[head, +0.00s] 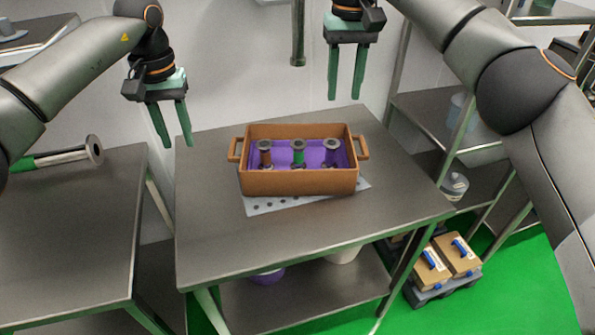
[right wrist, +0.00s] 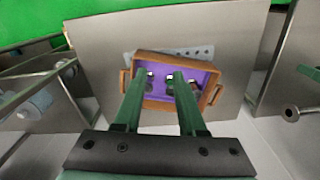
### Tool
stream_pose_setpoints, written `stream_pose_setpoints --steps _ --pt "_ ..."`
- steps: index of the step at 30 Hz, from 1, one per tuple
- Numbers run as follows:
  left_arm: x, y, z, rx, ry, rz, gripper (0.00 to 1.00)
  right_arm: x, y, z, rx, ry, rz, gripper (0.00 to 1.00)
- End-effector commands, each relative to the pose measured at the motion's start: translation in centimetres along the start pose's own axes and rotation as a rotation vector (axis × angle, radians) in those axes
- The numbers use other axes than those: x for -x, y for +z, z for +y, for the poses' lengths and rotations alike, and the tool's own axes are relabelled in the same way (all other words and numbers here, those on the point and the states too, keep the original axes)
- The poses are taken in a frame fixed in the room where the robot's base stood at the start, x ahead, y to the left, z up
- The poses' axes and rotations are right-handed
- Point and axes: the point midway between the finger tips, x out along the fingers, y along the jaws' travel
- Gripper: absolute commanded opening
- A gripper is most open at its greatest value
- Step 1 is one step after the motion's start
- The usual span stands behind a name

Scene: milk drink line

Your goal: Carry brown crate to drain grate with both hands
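The brown crate (head: 300,183) stands upright on the middle table, with a handle on its left and right ends. Its inside is purple and holds several spool-shaped parts. The crate rests over the light perforated drain grate (head: 265,207), whose front strip and right corner show; the crate hides the rest. My left gripper (head: 174,142) is open and empty, above and left of the crate. My right gripper (head: 346,96) is open and empty, above and behind the crate's right end. In the right wrist view, the crate (right wrist: 168,105) shows beyond the open right fingers (right wrist: 157,100).
The steel table (head: 400,215) is clear around the crate. A left table (head: 60,240) bears a flanged tube with a green band (head: 60,157). A shelf rack (head: 425,115) stands at the right. Boxes with blue handles (head: 447,262) stand low on the right.

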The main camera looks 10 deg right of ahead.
Motion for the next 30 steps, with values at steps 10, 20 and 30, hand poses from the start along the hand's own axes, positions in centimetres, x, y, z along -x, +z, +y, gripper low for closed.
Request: stream_pose_setpoints --steps 10,20,30 --pt "0.0 0.0 0.0 0.0 0.0 0.0 0.4 3.5 -0.1 0.1 -0.002 0.001 -0.001 0.4" --pt "0.0 0.0 0.0 0.0 0.0 0.0 0.4 4.0 -0.1 0.2 -0.001 0.001 -0.001 0.4" --pt "0.0 0.0 0.0 0.0 0.0 0.0 0.4 4.0 -0.1 0.2 -0.001 0.001 -0.001 0.4"
